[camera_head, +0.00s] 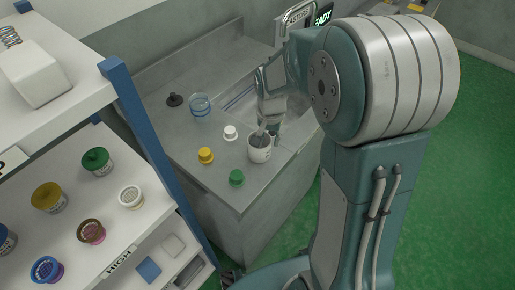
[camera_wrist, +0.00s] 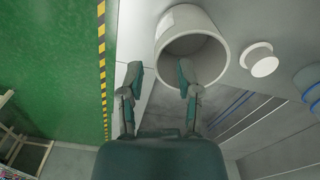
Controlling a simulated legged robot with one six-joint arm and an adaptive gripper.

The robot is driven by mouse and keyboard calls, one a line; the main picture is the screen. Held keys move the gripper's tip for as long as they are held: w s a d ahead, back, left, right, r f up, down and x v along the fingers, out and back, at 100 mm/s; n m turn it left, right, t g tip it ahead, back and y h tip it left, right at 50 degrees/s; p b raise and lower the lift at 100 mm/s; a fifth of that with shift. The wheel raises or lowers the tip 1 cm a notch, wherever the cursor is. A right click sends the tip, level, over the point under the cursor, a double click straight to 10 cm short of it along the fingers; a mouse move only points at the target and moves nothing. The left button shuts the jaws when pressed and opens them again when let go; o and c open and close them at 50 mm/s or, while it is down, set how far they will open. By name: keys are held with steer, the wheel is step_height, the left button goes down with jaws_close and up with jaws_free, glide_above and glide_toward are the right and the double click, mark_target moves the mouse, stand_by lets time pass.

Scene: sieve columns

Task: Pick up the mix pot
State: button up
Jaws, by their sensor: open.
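The mix pot (camera_head: 259,155) appears to be the pale grey open cup standing upright near the front edge of the grey counter. It also shows large in the wrist view (camera_wrist: 216,30), its opening facing the camera. My gripper (camera_head: 267,133) is at the pot's rim, pointing down, with its fingers apart. In the wrist view, my gripper (camera_wrist: 161,72) has its right finger over the pot's opening and its left finger outside, so the near wall lies between them. I cannot tell whether either finger touches the pot.
On the counter are a white lid (camera_head: 230,132), a yellow lid (camera_head: 205,155), a green lid (camera_head: 236,177), a clear blue-rimmed bowl (camera_head: 200,105) and a dark knobbed piece (camera_head: 174,99). A shelf with several coloured jars and a blue post (camera_head: 150,150) stands at left.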

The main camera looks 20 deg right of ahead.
mark_target(269, 155)
steer(key=shift+d+f, duration=0.2)
steer(key=shift+f, duration=0.55)
step_height(269, 155, down, 5)
steer(key=shift+w+r, duration=0.1)
steer(key=shift+r, duration=0.1)
steer(key=shift+a+f, duration=0.15)
steer(key=shift+a, duration=0.05)
steer(key=shift+d, duration=0.1)
jaws_close()
